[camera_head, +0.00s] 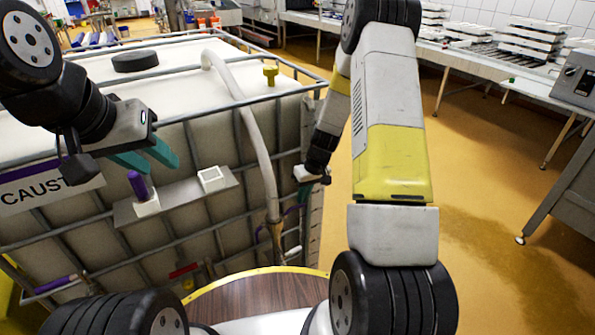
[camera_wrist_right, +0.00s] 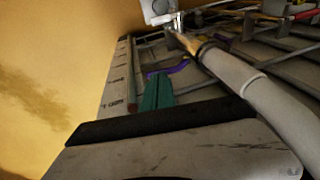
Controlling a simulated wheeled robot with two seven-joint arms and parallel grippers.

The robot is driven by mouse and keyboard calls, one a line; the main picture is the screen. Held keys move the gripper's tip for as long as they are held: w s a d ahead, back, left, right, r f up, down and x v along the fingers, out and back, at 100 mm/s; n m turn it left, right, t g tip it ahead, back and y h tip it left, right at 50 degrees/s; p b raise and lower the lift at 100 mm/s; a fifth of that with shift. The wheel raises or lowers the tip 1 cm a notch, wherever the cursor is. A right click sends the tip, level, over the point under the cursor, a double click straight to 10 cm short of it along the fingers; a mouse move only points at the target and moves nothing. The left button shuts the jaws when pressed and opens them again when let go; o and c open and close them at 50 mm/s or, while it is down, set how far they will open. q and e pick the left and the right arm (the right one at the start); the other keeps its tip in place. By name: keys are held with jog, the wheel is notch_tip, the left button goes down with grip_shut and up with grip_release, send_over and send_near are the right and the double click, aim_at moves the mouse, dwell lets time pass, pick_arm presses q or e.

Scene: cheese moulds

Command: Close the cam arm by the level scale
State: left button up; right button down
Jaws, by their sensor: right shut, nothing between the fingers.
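The white hose (camera_head: 256,140) runs down the tote's front to a brass coupling (camera_head: 274,232), also in the right wrist view (camera_wrist_right: 195,43). A purple cam arm (camera_wrist_right: 172,69) stands out from the coupling toward the marked level scale (camera_wrist_right: 117,90). Another purple arm (camera_head: 259,234) shows left of the coupling in the head view. My right gripper (camera_head: 304,184) is shut and empty; its teal fingertips (camera_wrist_right: 158,80) are right at the scale-side arm. I cannot tell whether they touch. My left gripper (camera_head: 165,162) is open and empty, above the tote's front shelf.
The caged tote (camera_head: 85,232) fills the left. Its shelf (camera_head: 180,197) carries a purple-handled item (camera_head: 138,186) in a white holder and an empty white holder (camera_head: 213,179). A wooden round top (camera_head: 255,300) is in front. Yellow floor (camera_head: 480,190) is open at right.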

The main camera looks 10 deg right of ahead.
jog(key=shift+w+a+f, duration=0.1)
jog(key=shift+a+f, duration=0.05)
jog(key=shift+f, duration=0.55)
notch_tip(320, 180, down, 10)
jog(key=m+g+y, duration=0.1)
jog(key=g+y, duration=0.2)
jog(key=y, duration=0.8)
jog(key=shift+f, duration=0.2)
jog(key=shift+a, duration=0.15)
dwell(0.6)
jog(key=shift+r, duration=0.85)
